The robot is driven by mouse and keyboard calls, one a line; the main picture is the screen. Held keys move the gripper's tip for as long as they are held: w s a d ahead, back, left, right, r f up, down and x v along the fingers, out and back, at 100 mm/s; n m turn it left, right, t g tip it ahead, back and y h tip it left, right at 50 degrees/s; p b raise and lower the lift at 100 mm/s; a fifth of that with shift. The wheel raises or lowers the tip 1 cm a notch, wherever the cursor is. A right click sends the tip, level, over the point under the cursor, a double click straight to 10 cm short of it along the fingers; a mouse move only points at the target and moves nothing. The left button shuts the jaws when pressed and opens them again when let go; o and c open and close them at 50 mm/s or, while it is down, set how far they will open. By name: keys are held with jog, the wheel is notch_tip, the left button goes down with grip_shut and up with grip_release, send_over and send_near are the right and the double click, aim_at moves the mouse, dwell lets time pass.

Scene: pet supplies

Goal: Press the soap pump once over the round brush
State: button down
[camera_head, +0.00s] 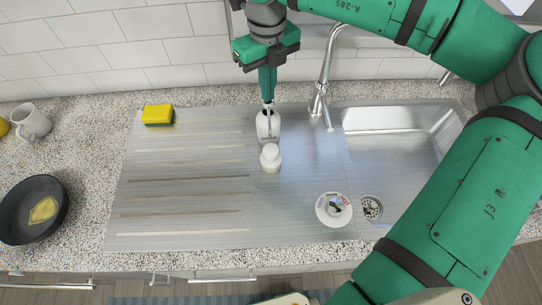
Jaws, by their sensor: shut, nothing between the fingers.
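My gripper (268,98) is shut with its fingers pointing down, directly over the soap bottle's pump. The soap bottle (268,128) is pale with a small dark label and stands upright on the steel drainboard. The fingertips cover the pump head, and I cannot tell whether they touch it. A small white, round-topped object (270,158), which looks like the round brush, stands just in front of the bottle. Its underside, with any bristles, is hidden.
A tap (319,95) rises close to the right of my gripper. The sink basin (400,140) lies farther right. A white round dish (334,209) sits front right. A yellow-green sponge (158,114), mug (32,120) and dark pan (34,208) are left. The left drainboard is clear.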

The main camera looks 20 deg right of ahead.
jog(key=shift+f, duration=0.9)
jog(key=shift+r, duration=1.3)
jog(key=shift+r, duration=0.1)
notch_tip(320, 180, up, 6)
jog(key=shift+f, duration=0.1)
dwell(0.3)
dwell(0.4)
